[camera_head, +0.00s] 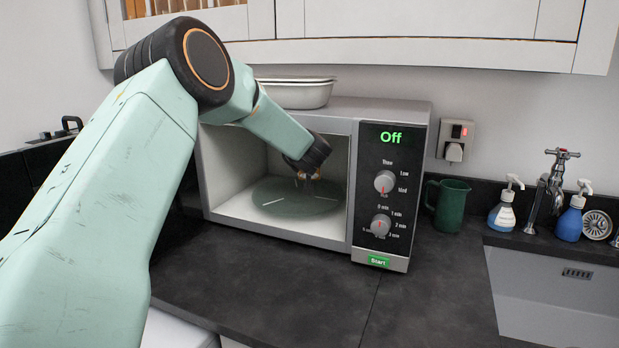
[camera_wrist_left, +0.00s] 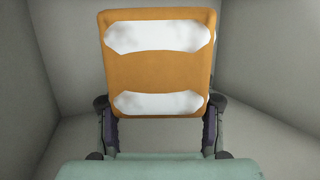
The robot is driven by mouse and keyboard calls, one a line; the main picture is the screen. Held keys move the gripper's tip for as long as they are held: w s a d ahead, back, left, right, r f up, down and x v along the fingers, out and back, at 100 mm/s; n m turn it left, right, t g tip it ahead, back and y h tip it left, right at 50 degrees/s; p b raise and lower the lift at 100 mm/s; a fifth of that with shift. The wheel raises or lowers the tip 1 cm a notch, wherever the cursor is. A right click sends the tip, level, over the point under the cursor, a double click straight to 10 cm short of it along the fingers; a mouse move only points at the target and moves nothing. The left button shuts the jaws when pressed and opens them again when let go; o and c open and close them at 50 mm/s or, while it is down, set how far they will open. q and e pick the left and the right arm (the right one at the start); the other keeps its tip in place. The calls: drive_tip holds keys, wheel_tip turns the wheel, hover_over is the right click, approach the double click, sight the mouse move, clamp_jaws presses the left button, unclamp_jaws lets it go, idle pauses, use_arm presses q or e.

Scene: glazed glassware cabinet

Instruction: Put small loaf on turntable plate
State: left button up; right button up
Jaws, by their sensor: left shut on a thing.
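The small loaf (camera_wrist_left: 158,75) fills the middle of the left wrist view, orange-brown with two white patches on top. My left gripper (camera_wrist_left: 160,117) is shut on it, one finger at each side. In the head view my left gripper (camera_head: 306,177) is inside the open microwave (camera_head: 284,230), over the turntable plate (camera_head: 270,208). The plate is a round greenish glass disc on the microwave floor. The loaf is mostly hidden in the head view. I cannot tell whether it touches the plate. My right gripper is out of view.
The microwave panel (camera_head: 388,190) reads Off. A white container (camera_head: 295,95) sits on top of the microwave. A green mug (camera_head: 452,207), soap bottles and a sink (camera_head: 555,295) are to the right. The dark counter (camera_head: 270,295) in front is clear.

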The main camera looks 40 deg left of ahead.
use_arm(q)
drive_tip(key=f, duration=0.2)
drive_tip(key=shift+s+a+f+b, duration=0.15)
drive_tip(key=shift+a+f+b, duration=0.15)
drive_tip(key=shift+a+f, duration=0.1)
drive_tip(key=f, duration=0.1)
drive_tip(key=f+b, duration=0.1)
drive_tip(key=f, duration=0.1)
drive_tip(key=shift+d+f, duration=0.3)
drive_tip(key=shift+d, duration=0.05)
drive_tip(key=shift+w+a+f+b, duration=0.1)
drive_tip(key=shift+w+f+b, duration=0.15)
drive_tip(key=shift+b, duration=0.15)
drive_tip(key=shift+a, duration=0.15)
drive_tip(key=shift+f, duration=0.1)
drive_tip(key=shift+s, duration=0.1)
